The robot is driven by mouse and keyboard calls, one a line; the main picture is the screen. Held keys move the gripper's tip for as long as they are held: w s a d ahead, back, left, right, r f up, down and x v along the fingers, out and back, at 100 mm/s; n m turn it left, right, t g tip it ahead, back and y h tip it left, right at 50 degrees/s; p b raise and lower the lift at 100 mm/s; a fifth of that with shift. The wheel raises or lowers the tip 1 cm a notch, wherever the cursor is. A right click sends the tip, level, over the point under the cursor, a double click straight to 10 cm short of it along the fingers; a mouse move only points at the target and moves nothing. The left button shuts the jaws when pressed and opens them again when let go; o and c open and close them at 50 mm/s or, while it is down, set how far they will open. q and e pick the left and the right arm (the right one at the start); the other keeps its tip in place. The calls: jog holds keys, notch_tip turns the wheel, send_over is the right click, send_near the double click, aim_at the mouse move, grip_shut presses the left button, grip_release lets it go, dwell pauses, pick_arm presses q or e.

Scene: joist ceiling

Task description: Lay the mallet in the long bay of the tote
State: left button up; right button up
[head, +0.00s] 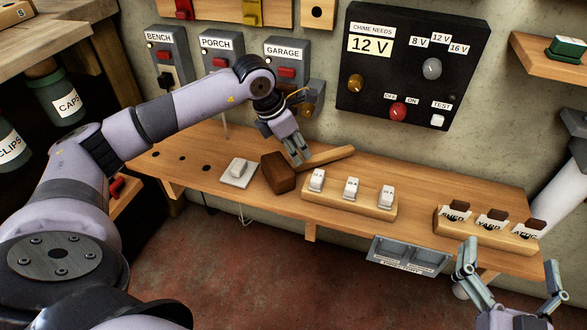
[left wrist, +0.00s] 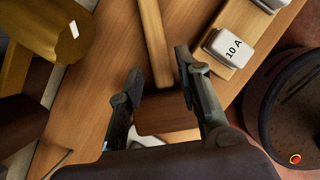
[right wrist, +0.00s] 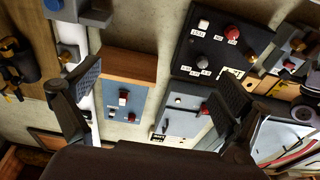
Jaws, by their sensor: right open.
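The mallet lies on the wooden bench shelf, its dark brown head (head: 279,173) to the left and its pale handle (head: 330,157) pointing right. My left gripper (head: 298,157) is over the mallet where handle meets head. In the left wrist view my left gripper (left wrist: 158,64) is open, with the handle (left wrist: 152,30) between its fingers; whether they touch it I cannot tell. A grey compartmented bin (head: 408,250), possibly the tote, is at the shelf's front edge; its bays are small in view. My right gripper (head: 509,270) is open and empty at lower right; it also shows in the right wrist view (right wrist: 155,85).
A labelled rack (head: 484,232) is at the shelf's right end. A black chime panel (head: 413,70) hangs behind.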

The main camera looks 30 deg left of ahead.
aim_at(313, 161)
pick_arm(q)
jog(key=b+x, duration=0.2)
jog(key=x, duration=0.2)
jog(key=shift+f, duration=0.45)
jog(key=shift+w+f, duration=0.1)
jog(key=shift+f, duration=0.05)
pick_arm(e)
jog(key=s+r+t+y, duration=0.1)
jog(key=s+r+t, duration=0.2)
jog(key=r+t, duration=0.2)
notch_tip(313, 161, up, 3)
jog(key=shift+a+f+y, duration=0.15)
jog(key=shift+y, duration=0.25)
pick_arm(q)
jog(key=shift+c, duration=0.4)
grip_shut()
